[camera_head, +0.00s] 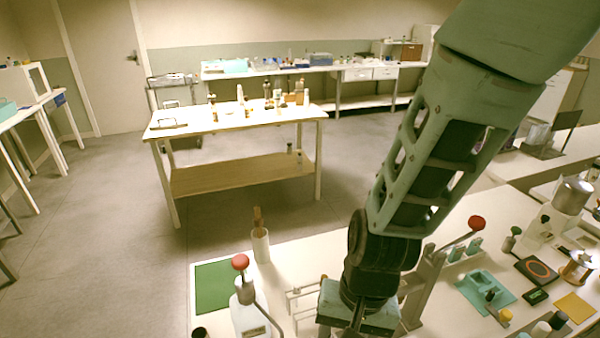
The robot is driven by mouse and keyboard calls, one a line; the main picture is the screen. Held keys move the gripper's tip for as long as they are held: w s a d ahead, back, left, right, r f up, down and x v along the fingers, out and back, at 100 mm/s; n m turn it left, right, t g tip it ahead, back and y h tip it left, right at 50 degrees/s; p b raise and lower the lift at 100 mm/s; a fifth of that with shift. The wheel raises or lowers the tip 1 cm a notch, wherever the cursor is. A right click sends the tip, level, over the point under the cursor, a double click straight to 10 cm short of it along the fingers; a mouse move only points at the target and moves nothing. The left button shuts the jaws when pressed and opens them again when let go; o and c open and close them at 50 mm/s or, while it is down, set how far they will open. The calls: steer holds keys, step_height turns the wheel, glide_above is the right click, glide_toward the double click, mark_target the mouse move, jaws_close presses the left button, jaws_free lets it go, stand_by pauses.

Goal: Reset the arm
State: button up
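My arm comes down from the top right of the head view and ends at the bottom centre. My gripper (357,312) is at the bottom edge, above the near white worktable (225,252). Its fingertips are cut off or hidden, so its opening and anything in it cannot be seen. A metal lever press with a red knob (477,222) stands just right of my gripper, partly behind my arm. Another device with a red knob (240,262) stands to the left.
A white table (170,131) with bottles stands farther back; the floor between is clear.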

steer(key=s+d+r+n+t+h+b, duration=0.1)
steer(key=s+d+r+n+b, duration=0.2)
steer(key=s+d+r+n, duration=0.3)
steer(key=shift+s+d+r+n+b, duration=0.35)
steer(key=shift+d+r+n, duration=0.05)
steer(key=shift+r+n, duration=1.4)
stand_by(0.4)
